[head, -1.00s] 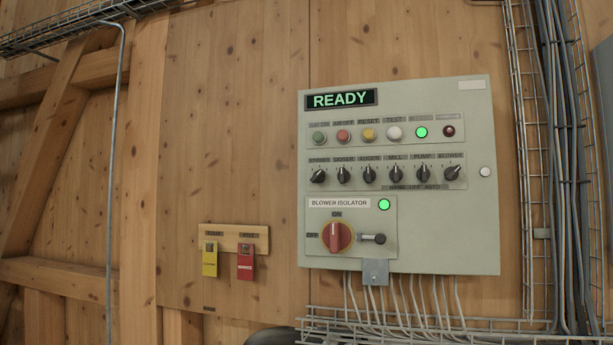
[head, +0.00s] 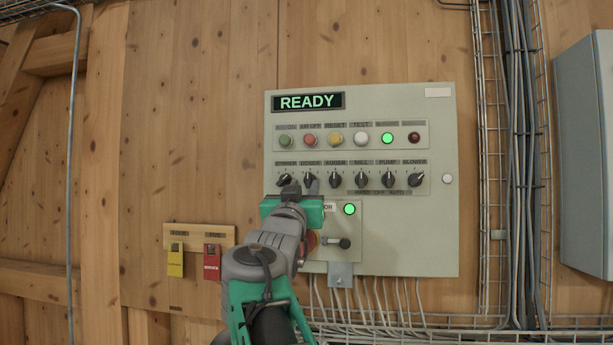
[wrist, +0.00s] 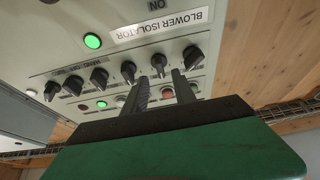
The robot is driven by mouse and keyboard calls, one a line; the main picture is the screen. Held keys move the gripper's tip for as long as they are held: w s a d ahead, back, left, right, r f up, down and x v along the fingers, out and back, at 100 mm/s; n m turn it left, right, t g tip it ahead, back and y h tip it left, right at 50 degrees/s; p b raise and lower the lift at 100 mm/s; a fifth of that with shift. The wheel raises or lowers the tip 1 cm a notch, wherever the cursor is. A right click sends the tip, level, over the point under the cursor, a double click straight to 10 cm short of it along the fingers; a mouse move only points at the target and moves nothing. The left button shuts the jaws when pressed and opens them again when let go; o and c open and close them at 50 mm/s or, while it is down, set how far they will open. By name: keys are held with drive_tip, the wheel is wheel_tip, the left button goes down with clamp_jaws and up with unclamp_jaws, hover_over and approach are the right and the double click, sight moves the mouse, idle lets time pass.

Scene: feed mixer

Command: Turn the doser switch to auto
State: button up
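The doser switch (head: 310,179) is the second black knob from the left in the switch row on the grey panel (head: 445,235). In the head view my gripper (head: 302,189) is just below it, covering part of the panel. In the wrist view, which shows the panel upside down, the doser switch (wrist: 158,63) lies just beyond and between the two fingertips. The gripper (wrist: 161,74) is open, with a gap between its fingers and nothing seen held. Whether a finger touches the knob cannot be told. The knob's exact setting is hard to read; a hand, off, auto legend sits below the row.
Push buttons and a green READY display (head: 308,102) are above. The red isolator handle (head: 312,241) is below, partly hidden by my arm. Yellow (head: 175,262) and red tags (head: 212,264) hang left.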

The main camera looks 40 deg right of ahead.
sight(307, 180)
drive_tip(key=p+x, duration=0.1)
drive_tip(key=x, duration=0.4)
drive_tip(key=shift+a+p, duration=0.1)
drive_tip(key=shift+p, duration=0.3)
drive_tip(key=shift+c, duration=0.4)
drive_tip(key=shift+f, duration=0.1)
clamp_jaws()
